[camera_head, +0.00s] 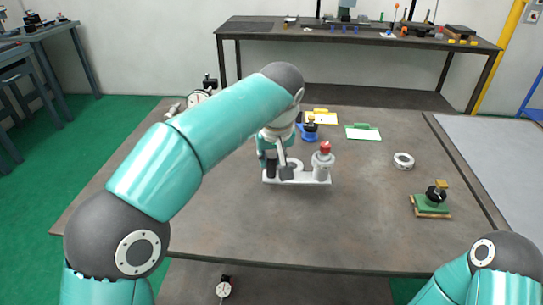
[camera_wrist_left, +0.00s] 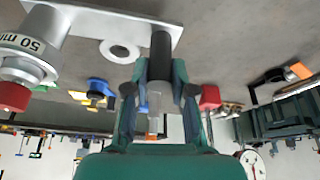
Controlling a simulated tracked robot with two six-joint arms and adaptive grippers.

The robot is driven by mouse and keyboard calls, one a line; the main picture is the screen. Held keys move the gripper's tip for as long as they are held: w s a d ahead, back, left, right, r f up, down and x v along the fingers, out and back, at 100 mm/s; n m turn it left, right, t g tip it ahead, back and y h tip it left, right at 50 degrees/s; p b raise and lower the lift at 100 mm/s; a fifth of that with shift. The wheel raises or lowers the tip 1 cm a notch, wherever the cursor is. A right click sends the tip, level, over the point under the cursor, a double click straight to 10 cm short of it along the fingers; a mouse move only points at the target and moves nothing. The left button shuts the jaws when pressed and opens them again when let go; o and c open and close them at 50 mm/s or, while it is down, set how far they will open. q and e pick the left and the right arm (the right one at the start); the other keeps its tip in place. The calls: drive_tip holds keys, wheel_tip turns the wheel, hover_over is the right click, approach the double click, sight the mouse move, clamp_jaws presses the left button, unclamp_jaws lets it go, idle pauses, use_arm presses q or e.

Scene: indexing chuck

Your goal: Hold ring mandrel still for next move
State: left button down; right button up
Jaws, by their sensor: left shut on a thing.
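My left gripper (camera_head: 272,160) is over the left end of a pale plate (camera_head: 308,181) on the brown table. In the left wrist view, its two fingers (camera_wrist_left: 152,88) are shut on the ring mandrel (camera_wrist_left: 160,50), a dark upright cylinder with a paler, narrower part between the fingers. Its base meets the pale plate (camera_wrist_left: 108,18). My arm partly hides the mandrel in the head view. My right gripper is out of frame.
A white ring (camera_head: 403,160) lies apart on the table, right of the plate. The table's front middle is clear.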

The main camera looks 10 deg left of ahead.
sight(271, 168)
use_arm(q)
drive_tip(key=shift+f+b, duration=1.2)
drive_tip(key=shift+f, duration=0.6)
idle(0.7)
